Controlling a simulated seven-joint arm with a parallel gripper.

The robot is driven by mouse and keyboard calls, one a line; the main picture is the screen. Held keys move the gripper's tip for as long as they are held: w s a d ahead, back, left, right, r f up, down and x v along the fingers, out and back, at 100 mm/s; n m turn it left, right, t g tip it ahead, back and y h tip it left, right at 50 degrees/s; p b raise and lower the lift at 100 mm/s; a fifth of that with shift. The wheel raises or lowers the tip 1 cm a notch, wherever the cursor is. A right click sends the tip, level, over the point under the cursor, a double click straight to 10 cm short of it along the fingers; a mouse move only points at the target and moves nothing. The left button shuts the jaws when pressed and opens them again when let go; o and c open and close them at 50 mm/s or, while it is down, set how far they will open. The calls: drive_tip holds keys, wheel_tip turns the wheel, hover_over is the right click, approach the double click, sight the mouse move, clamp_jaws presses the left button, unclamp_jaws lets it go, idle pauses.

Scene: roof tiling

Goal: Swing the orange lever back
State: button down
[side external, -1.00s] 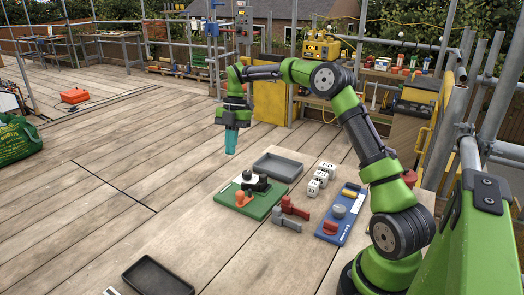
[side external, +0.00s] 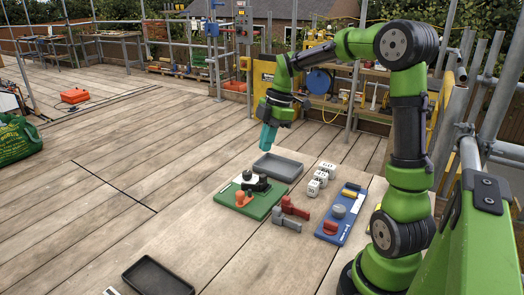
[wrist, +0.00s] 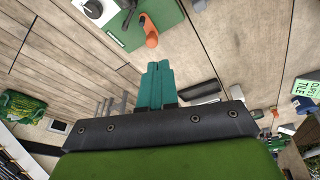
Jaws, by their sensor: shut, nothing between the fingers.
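The orange lever (side external: 243,198) stands on the green board (side external: 262,212), near its left corner. It also shows in the wrist view (wrist: 150,32), at the board's edge. A black part with a pale round top (side external: 250,180) sits beside it on the board. My gripper (side external: 266,147) has teal fingers and hangs in the air, tilted, above and behind the board, apart from the lever. Its fingers are together and empty, and they also show in the wrist view (wrist: 159,66).
A grey tray (side external: 278,167) lies behind the board. A red lever (side external: 294,208) and a grey lever (side external: 287,222) lie to its right, with pale numbered blocks (side external: 318,182) and a blue board (side external: 341,215) beyond. A dark tray (side external: 158,277) is at the front. Left of the green board is clear planking.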

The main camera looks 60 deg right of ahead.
drive_tip(key=s+f+m+t+h, duration=0.1)
drive_tip(key=s+f+m, duration=0.3)
drive_tip(key=m, duration=0.4)
drive_tip(key=shift+a+f+t, duration=0.15)
drive_tip(key=shift+a+t, duration=0.1)
drive_tip(key=shift+t, duration=0.15)
drive_tip(key=shift+s, duration=0.1)
drive_tip(key=x, duration=0.9)
drive_tip(key=shift+a+f, duration=0.1)
drive_tip(key=shift+f, duration=0.05)
drive_tip(key=w, duration=0.2)
drive_tip(key=w+a, duration=0.1)
drive_tip(key=shift+a+f, duration=0.15)
drive_tip(key=shift+f, duration=0.25)
drive_tip(key=shift+w+a, duration=0.15)
drive_tip(key=shift+w, duration=0.35)
